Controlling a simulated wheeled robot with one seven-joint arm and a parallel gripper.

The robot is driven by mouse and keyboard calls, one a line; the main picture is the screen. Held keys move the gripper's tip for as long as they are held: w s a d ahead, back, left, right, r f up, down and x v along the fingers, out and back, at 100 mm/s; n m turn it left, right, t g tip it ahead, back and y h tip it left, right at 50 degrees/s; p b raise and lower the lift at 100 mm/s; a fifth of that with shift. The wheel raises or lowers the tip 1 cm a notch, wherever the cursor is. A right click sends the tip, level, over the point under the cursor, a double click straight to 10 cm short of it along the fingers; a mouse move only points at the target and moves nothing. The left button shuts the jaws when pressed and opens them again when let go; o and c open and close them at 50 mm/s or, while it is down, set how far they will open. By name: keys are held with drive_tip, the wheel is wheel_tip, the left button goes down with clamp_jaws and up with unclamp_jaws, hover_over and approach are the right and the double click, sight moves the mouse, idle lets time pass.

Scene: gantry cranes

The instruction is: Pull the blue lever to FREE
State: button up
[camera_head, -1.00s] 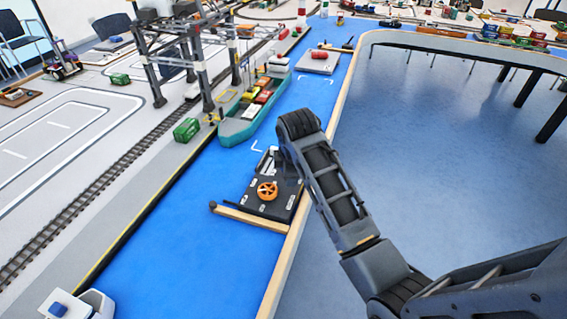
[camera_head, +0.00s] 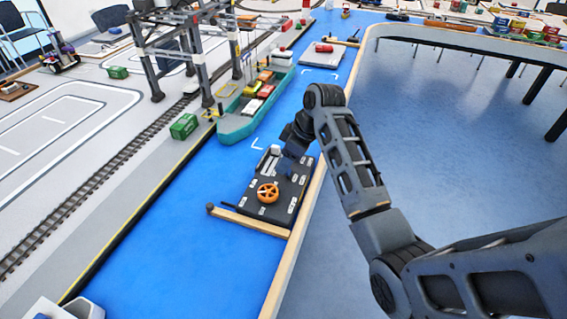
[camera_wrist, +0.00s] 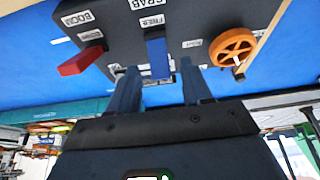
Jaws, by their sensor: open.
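The black control panel (camera_head: 262,209) lies on the blue surface by the wooden edge. In the wrist view, the blue lever (camera_wrist: 158,55) stands between a red lever (camera_wrist: 82,61) and an orange handwheel (camera_wrist: 232,46). A FREE label (camera_wrist: 152,20) is beside its base, below the word GRAB. My gripper (camera_wrist: 160,75) is open. Its fingers are on either side of the blue lever's outer end, with a gap visible on both sides. In the head view, my gripper (camera_head: 290,152) is at the panel's far edge; its fingers and the lever are hard to make out.
The orange handwheel (camera_head: 267,192) is at the panel's near side. A wooden bar (camera_head: 250,222) runs along its front. A teal ship (camera_head: 236,125) with cargo and a gantry crane (camera_head: 200,60) stand beyond, to the left. The blue surface left of the panel is clear.

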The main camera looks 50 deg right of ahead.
sight(279, 183)
drive_tip(key=shift+x, duration=1.3)
drive_tip(key=shift+c, duration=0.5)
clamp_jaws()
